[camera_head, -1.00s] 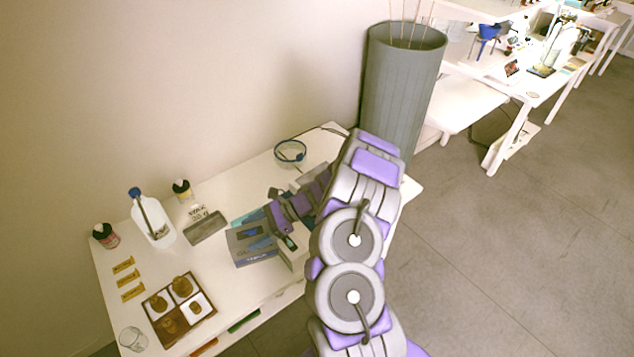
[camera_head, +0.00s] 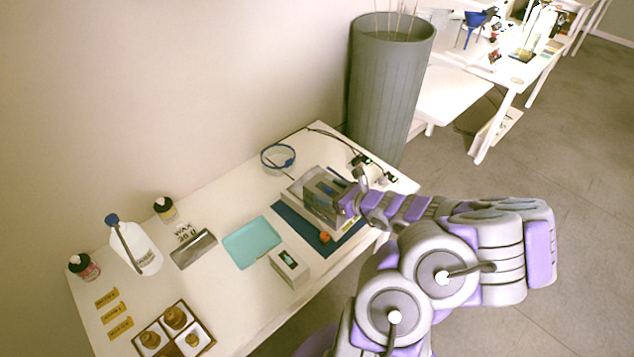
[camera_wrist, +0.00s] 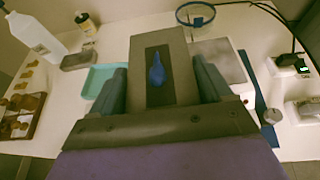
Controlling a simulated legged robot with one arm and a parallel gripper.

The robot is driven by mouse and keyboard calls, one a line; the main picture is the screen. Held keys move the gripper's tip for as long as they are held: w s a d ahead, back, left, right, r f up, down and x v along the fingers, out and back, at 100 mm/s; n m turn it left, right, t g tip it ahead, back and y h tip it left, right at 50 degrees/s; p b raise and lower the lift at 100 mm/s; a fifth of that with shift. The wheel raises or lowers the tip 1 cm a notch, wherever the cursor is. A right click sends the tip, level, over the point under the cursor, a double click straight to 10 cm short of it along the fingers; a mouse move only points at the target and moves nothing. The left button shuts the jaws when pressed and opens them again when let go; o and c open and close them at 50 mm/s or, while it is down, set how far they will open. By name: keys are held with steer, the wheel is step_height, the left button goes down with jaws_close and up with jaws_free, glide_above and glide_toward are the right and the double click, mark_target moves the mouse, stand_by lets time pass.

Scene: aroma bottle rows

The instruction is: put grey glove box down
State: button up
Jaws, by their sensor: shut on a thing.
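The grey glove box (camera_wrist: 145,60) shows a dark opening with a blue glove (camera_wrist: 157,72) in it in the wrist view. My gripper (camera_wrist: 160,90) is shut on the box, with a finger on each side. In the head view the box (camera_head: 322,186) is at the right part of the table, over or on a pale device on a dark blue mat (camera_head: 304,229). My gripper (camera_head: 350,200) reaches it from the right. I cannot tell whether the box touches anything beneath it.
A teal tray (camera_head: 252,243) lies left of the mat, with a small white box (camera_head: 290,268) in front. A blue-rimmed glass dish (camera_head: 278,158) stands behind. Cables and plugs (camera_head: 375,172) lie at the right end. A wash bottle (camera_head: 135,248) stands at the left.

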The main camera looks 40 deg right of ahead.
steer(key=w+d+f+b, duration=0.1)
steer(key=w+d+f, duration=0.1)
steer(key=w, duration=0.5)
steer(key=w+d+f+b, duration=0.2)
steer(key=w+d, duration=0.3)
steer(key=w, duration=0.2)
steer(key=shift+d+f+b, duration=0.2)
steer(key=shift+f+b, duration=0.1)
steer(key=shift+f, duration=0.1)
steer(key=o, duration=1.7)
